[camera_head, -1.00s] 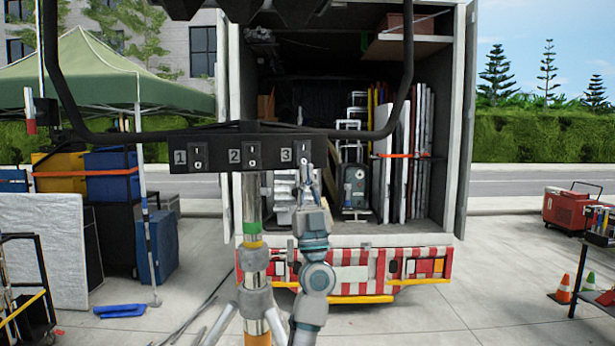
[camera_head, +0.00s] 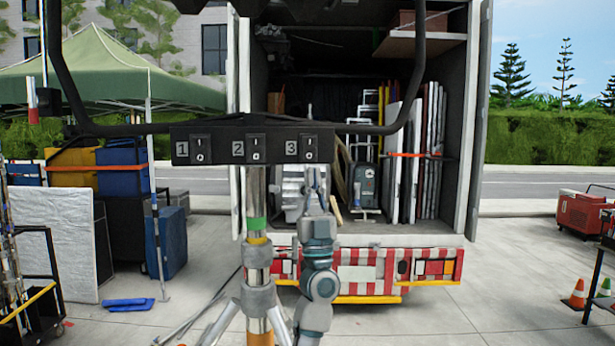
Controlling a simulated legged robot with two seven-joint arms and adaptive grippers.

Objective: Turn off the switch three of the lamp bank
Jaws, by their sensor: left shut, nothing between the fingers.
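The black lamp bank switch panel (camera_head: 217,146) hangs across the stand's pole (camera_head: 256,200), with switches labelled 1, 2 and 3. Switch three (camera_head: 309,149) is at the panel's right end; switch two (camera_head: 256,149) is in the middle and switch one (camera_head: 200,149) on the left. Their small levers look alike, and their exact positions are too small to tell. My left gripper (camera_head: 313,178) is shut and empty, pointing up just below switch three, apart from it in the picture. My right gripper is out of view.
The lamp bank's black frame (camera_head: 417,85) curves above the panel. Behind stands an open truck (camera_head: 480,120) loaded with boards and equipment. Tripod legs (camera_head: 222,320) spread below the pole. Blue cases (camera_head: 165,245) stand left; orange cones (camera_head: 577,294) stand right.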

